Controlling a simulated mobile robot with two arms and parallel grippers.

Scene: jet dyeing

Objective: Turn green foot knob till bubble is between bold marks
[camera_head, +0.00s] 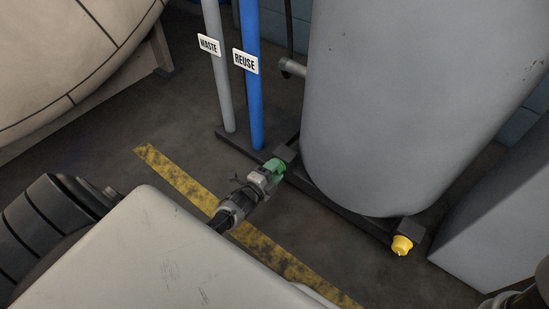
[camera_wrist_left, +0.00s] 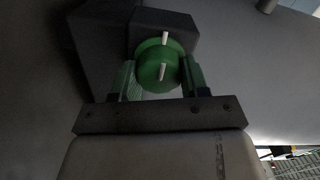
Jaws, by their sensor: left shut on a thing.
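The green foot knob (camera_head: 281,164) sits at the left front corner of the dark frame under the grey tank. My left gripper (camera_head: 272,172) reaches it from the lower left and is shut on it. In the left wrist view the green knob (camera_wrist_left: 157,66) sits between the two green fingers (camera_wrist_left: 160,80), one on each side. A white mark on the knob face runs nearly upright, tilted slightly. The bubble and its bold marks are not seen in either view. At the lower right corner of the head view, a dark part shows, too little to tell my right gripper.
A yellow foot knob (camera_head: 402,245) is at the frame's right front corner. The grey tank (camera_head: 400,110) stands above. A grey WASTE pipe (camera_head: 219,80) and a blue REUSE pipe (camera_head: 250,90) rise behind on the left. A yellow floor stripe (camera_head: 180,180) crosses the floor.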

